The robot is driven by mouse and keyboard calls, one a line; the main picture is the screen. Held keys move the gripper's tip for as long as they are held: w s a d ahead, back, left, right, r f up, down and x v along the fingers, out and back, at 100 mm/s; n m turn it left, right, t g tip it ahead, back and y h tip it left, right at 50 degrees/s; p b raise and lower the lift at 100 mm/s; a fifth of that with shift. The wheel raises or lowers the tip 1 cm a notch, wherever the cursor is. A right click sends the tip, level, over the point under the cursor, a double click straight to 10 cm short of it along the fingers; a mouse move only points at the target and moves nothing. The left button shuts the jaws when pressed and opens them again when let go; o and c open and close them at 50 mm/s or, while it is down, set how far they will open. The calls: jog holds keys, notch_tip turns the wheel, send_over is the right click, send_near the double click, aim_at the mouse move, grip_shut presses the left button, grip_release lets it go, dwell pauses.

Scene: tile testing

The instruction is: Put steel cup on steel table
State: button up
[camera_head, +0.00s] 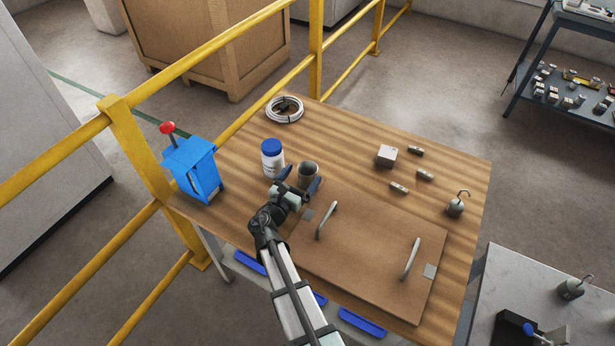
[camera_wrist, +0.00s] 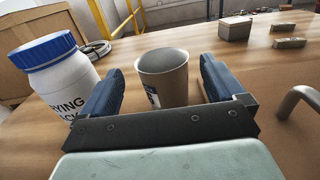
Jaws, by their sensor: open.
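The steel cup (camera_head: 308,171) stands upright on the wooden table (camera_head: 352,138), beside a white bottle with a blue lid. In the wrist view the cup (camera_wrist: 164,78) is between the two open fingers of my gripper (camera_wrist: 160,88), with a gap on each side; its lower front is partly hidden by the gripper body. In the head view my gripper (camera_head: 299,183) is low at the cup's near side. A grey steel-looking table (camera_head: 520,275) stands at the lower right, apart from the wooden one.
The white bottle (camera_head: 272,158) is close to the left finger. A board with two handles (camera_head: 375,250) lies to the right. A blue box with a red knob (camera_head: 192,168), a cable coil (camera_head: 285,109), small blocks (camera_head: 387,155) and a hooked weight (camera_head: 456,205) are around. A yellow railing (camera_head: 140,155) runs along the left.

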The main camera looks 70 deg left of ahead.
aim_at(312, 164)
jog(key=shift+x, duration=2.8)
jog(key=shift+d, duration=0.1)
jog(key=shift+c, duration=0.4)
jog(key=c, duration=1.1)
